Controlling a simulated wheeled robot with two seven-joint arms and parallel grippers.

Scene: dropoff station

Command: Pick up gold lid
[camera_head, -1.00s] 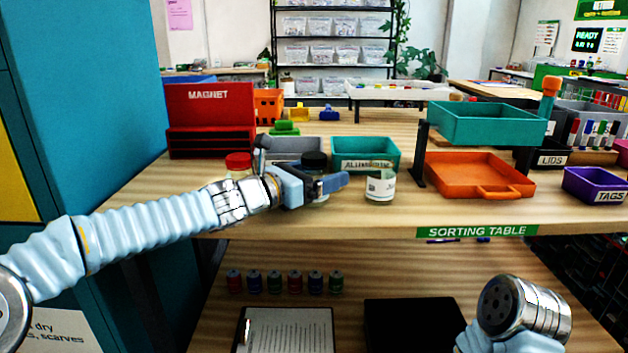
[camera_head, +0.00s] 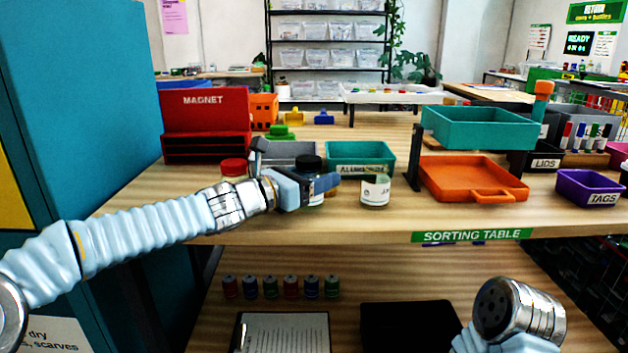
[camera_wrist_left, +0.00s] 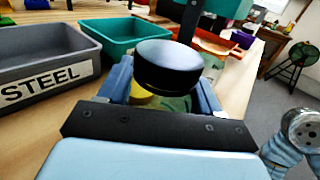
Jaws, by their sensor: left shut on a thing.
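My left gripper (camera_head: 318,184) reaches in from the left over the sorting table. It is shut on a jar with a black lid (camera_head: 308,162), which stands between its fingers. In the left wrist view the black lid (camera_wrist_left: 168,66) fills the middle, with greenish glass below it. A gold-yellow patch (camera_wrist_left: 140,95) shows under the black lid, beside the left finger. I cannot tell whether it is the gold lid or something in the jar. My right gripper is out of view.
A red-lidded jar (camera_head: 234,168) stands left of the gripper. A grey STEEL bin (camera_wrist_left: 35,55) and a teal ALUMINIUM bin (camera_head: 362,155) stand behind. An orange tray (camera_head: 470,178) and purple TAGS bin (camera_head: 588,188) are to the right. The table's front edge is close.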

